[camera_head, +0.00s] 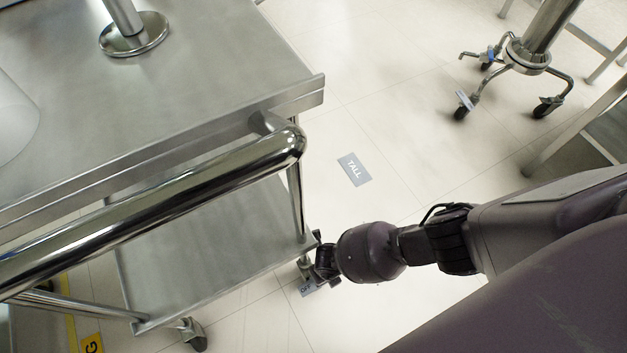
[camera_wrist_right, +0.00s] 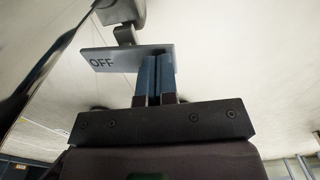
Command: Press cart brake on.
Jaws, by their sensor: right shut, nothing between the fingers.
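The steel cart (camera_head: 190,185) stands at the left in the head view, with a thick tubular handle and a lower shelf. Its brake pedal is a grey plate at the near right caster, seen small in the head view (camera_head: 306,288). In the right wrist view the pedal (camera_wrist_right: 105,59) shows the word OFF. My right gripper (camera_head: 318,277) reaches down beside the cart's corner to the pedal. In the wrist view its fingers (camera_wrist_right: 155,62) are shut and empty, overlapping the plate's right part. I cannot tell whether they touch it. My left gripper is not in view.
Another cart caster (camera_head: 194,335) stands at lower left. A floor label reading TALL (camera_head: 354,169) lies right of the cart. A wheeled stand (camera_head: 527,57) is at upper right, with a steel table (camera_head: 575,130) at the right edge. The floor between is clear.

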